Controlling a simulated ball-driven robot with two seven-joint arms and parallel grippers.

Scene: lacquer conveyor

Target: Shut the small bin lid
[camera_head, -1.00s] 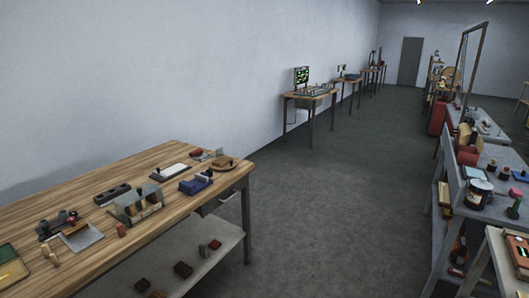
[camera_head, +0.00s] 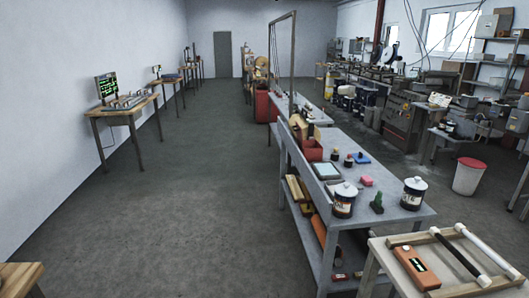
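No small bin with a lid can be made out for certain. A small red open-looking box (camera_head: 312,150) sits on the long grey bench (camera_head: 385,160). Red floor containers (camera_head: 262,106) stand farther back beside the row of benches, too small to show any lid. Neither of my grippers is in view.
The aisle floor (camera_head: 190,200) is open ahead and to the left. A wooden table corner (camera_head: 15,280) shows at bottom left. Cans (camera_head: 344,203) stand on the grey bench.

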